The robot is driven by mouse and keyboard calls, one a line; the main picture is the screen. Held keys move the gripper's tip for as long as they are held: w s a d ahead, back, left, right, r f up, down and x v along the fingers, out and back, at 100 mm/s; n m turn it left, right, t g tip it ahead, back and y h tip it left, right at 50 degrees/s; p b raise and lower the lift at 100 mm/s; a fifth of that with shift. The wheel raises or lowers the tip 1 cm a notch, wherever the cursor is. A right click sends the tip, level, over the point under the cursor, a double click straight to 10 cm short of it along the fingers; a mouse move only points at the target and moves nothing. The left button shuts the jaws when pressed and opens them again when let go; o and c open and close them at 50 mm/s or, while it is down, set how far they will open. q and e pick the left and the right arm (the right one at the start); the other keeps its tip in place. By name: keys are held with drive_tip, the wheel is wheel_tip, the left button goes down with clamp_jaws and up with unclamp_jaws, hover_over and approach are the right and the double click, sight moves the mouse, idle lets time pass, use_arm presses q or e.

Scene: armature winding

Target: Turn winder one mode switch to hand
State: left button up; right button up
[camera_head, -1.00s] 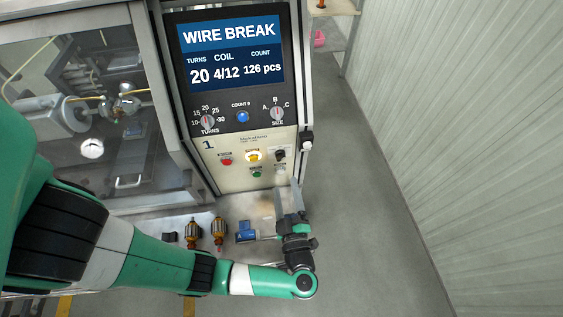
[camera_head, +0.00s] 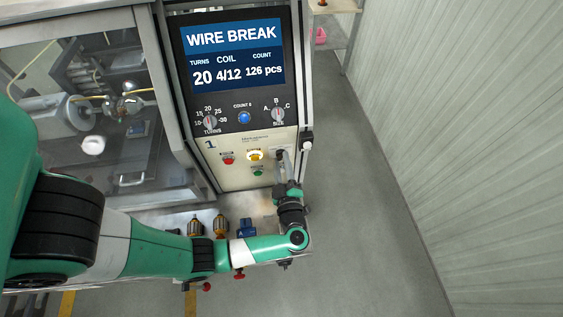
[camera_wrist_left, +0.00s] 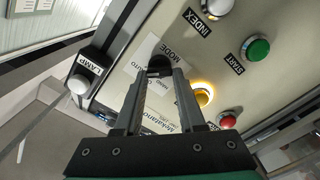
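Winder one's panel (camera_head: 232,172) is on the front of the machine below its screen. The mode switch is a black knob at the panel's right side, and it shows in the wrist view (camera_wrist_left: 159,64) beside the MODE label (camera_wrist_left: 175,47). My left gripper (camera_wrist_left: 160,72) points at the panel, its two fingertips on either side of the knob with a narrow gap between them. Whether they touch the knob is hard to tell. In the head view the gripper (camera_head: 283,162) covers most of the switch. The knob's pointer direction is hidden. My right gripper is not in view.
Near the switch are a yellow lit button (camera_head: 255,155), a red button (camera_head: 228,160) and a green START button (camera_head: 258,172). The screen (camera_head: 233,60) reads WIRE BREAK. Armatures (camera_head: 220,226) and a blue block (camera_head: 247,228) sit on the shelf below. Floor at right is clear.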

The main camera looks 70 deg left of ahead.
use_arm(q)
clamp_jaws()
